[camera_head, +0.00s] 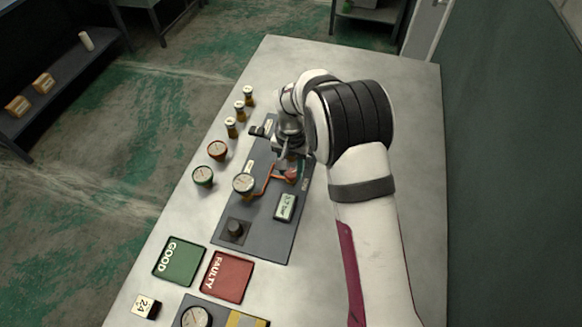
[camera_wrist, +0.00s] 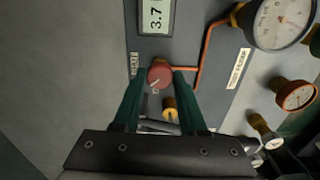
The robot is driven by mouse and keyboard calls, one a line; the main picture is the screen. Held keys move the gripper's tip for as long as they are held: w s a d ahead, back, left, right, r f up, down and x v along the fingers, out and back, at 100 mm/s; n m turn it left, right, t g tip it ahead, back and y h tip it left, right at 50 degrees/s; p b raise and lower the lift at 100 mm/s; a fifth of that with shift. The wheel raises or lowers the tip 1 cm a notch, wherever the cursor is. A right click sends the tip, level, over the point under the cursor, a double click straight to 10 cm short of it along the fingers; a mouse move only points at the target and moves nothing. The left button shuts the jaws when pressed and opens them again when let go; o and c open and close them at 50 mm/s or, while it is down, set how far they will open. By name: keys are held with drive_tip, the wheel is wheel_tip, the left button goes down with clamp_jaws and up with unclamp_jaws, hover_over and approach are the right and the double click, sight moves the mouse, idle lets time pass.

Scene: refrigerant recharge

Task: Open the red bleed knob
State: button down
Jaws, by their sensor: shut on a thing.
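The red bleed knob (camera_wrist: 160,74) is round with a pale pointer mark, and sits on the grey panel below the display in the wrist view. My gripper (camera_wrist: 158,82) has its two green fingers on either side of the knob, shut on it. In the head view the red knob (camera_head: 291,174) shows on the panel just beside my wrist, and my fingers are mostly hidden there. The display (camera_wrist: 156,14) reads 3.7 in the wrist view.
A copper pipe (camera_wrist: 203,58) runs from the knob area towards a gauge (camera_wrist: 281,22). A yellow fitting (camera_wrist: 170,108) lies just below the knob, between my fingers. Green GOOD (camera_head: 179,262) and red FAULTY (camera_head: 228,277) pads lie on the table. Loose gauges and several small bottles stand left of the panel.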

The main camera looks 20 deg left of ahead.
sight(291, 173)
drive_tip(key=n, duration=0.4)
drive_tip(key=shift+n, duration=0.3)
drive_tip(key=n, duration=0.4)
drive_tip(key=shift+n, duration=0.3)
drive_tip(key=shift+c, duration=2.2)
unclamp_jaws()
wheel_tip(291, 173, up, 16)
